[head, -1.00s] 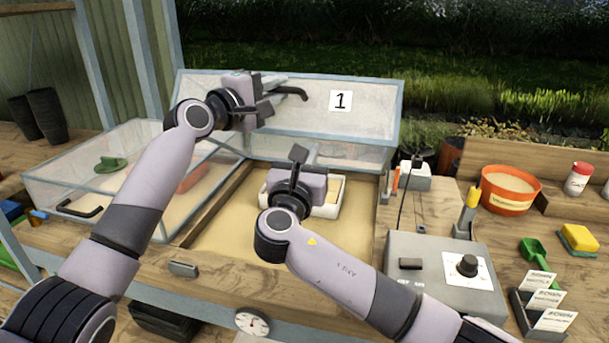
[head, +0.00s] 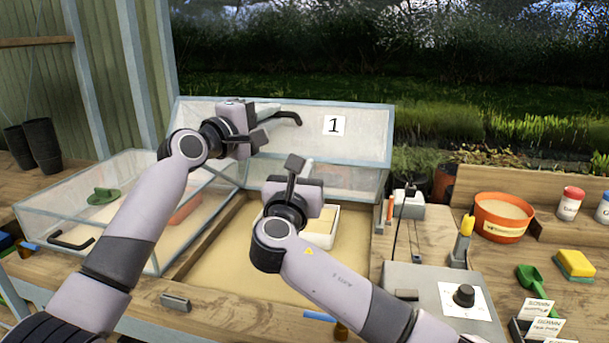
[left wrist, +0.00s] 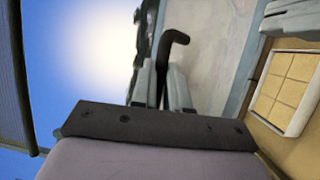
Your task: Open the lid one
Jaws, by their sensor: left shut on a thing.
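Lid one (head: 290,125), a clear framed panel with a white "1" label, stands raised and tilted back at the rear of its sand-floored box (head: 215,236). My left gripper (head: 258,138) is at the lid's upper left, shut on the lid's black handle (head: 287,117). In the left wrist view its fingers (left wrist: 162,88) close around the bent black handle (left wrist: 174,40). My right gripper (head: 293,165) is over the open box, in front of the lid, above a pale tray (head: 330,236). Whether its jaws are open is unclear.
A second clear lid (head: 125,165) lies closed over the left box, with a green tool and a black handle. To the right are a grey control box (head: 432,285), an orange pot (head: 503,217), a yellow sponge (head: 574,264) and a green scoop (head: 532,281).

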